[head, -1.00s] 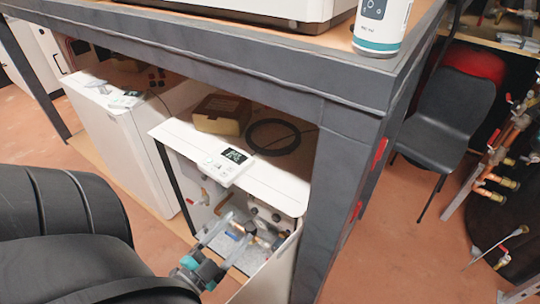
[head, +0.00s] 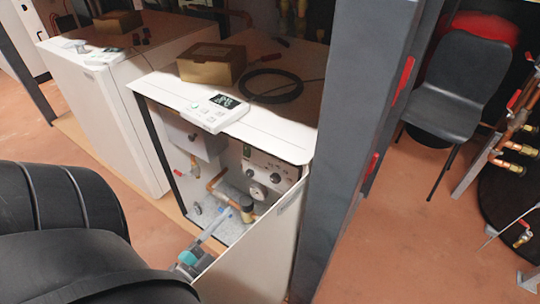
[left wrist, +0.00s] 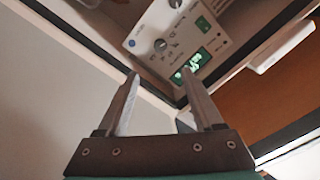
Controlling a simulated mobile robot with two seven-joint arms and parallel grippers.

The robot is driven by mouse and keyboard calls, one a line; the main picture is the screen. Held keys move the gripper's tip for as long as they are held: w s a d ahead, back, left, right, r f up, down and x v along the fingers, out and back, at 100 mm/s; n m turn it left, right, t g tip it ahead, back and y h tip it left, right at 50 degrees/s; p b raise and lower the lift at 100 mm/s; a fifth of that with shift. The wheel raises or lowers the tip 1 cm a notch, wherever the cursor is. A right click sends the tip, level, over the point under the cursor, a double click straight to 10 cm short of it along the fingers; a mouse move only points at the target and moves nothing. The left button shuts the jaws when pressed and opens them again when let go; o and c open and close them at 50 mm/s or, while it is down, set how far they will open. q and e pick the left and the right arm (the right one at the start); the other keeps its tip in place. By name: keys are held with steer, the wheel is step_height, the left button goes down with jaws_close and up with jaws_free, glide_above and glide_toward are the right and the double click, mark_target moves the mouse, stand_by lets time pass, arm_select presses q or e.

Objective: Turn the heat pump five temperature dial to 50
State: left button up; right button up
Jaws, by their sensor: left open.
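Inside is a white control panel (head: 268,168) with small dark knobs. In the left wrist view the panel (left wrist: 202,18) shows upside down, with a dial (left wrist: 161,45), another knob at the top edge and a lit green display (left wrist: 190,66). The dial's setting is too small to read. My left gripper (left wrist: 160,76) is open and empty, its fingertips below the dial and apart from it. In the head view it is at the pump's open front, partly hidden by the front panel. My right gripper is out of view.
The pump's tilted white front panel (head: 262,243) stands close beside my left gripper. A grey bench post (head: 350,130) rises at the right. A cardboard box (head: 211,64) and a coiled black cable (head: 272,85) lie on the pump. Another white pump (head: 100,95) stands left.

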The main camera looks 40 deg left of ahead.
mark_target(274, 180)
arm_select(q)
steer(key=w, duration=0.5)
steer(key=w+a+b, duration=0.1)
steer(key=w, duration=0.9)
steer(key=shift+a+b, duration=0.35)
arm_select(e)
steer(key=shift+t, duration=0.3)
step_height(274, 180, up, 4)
arm_select(q)
steer(key=shift+c, duration=0.4)
jaws_close()
